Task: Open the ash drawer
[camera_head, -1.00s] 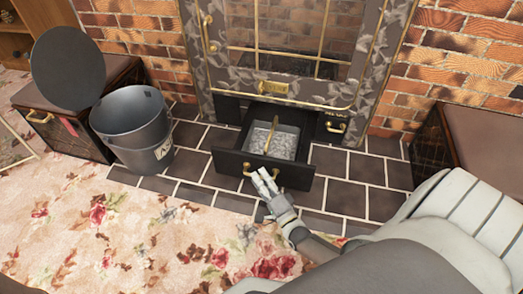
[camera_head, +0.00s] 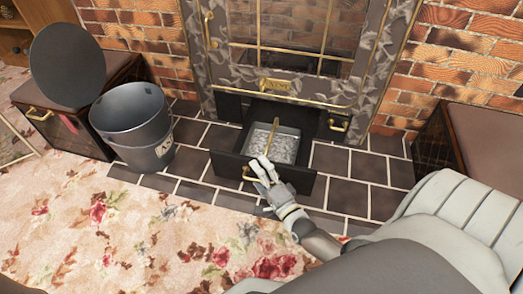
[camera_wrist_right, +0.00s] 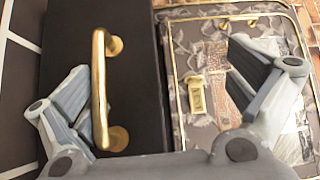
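The ash drawer (camera_head: 228,164) is a black box below the stove door, pulled out from the stove front. A grey ash pan (camera_head: 285,146) with a brass bar handle sits inside it. My right gripper (camera_head: 262,165) is at the drawer's front edge, beside its brass handle (camera_head: 246,174). In the right wrist view the two fingers are spread wide apart, with the brass handle (camera_wrist_right: 99,90) close to the left finger and the black drawer front (camera_wrist_right: 140,75) behind. Whether that finger touches the handle I cannot tell. My left gripper is out of view.
A grey ash bucket (camera_head: 130,125) stands on the tiled hearth (camera_head: 190,165) at left. A box with a brass handle (camera_head: 60,130) and a round dark lid (camera_head: 68,68) are behind it. Another box (camera_head: 480,145) is at right. Floral carpet (camera_head: 120,235) lies in front.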

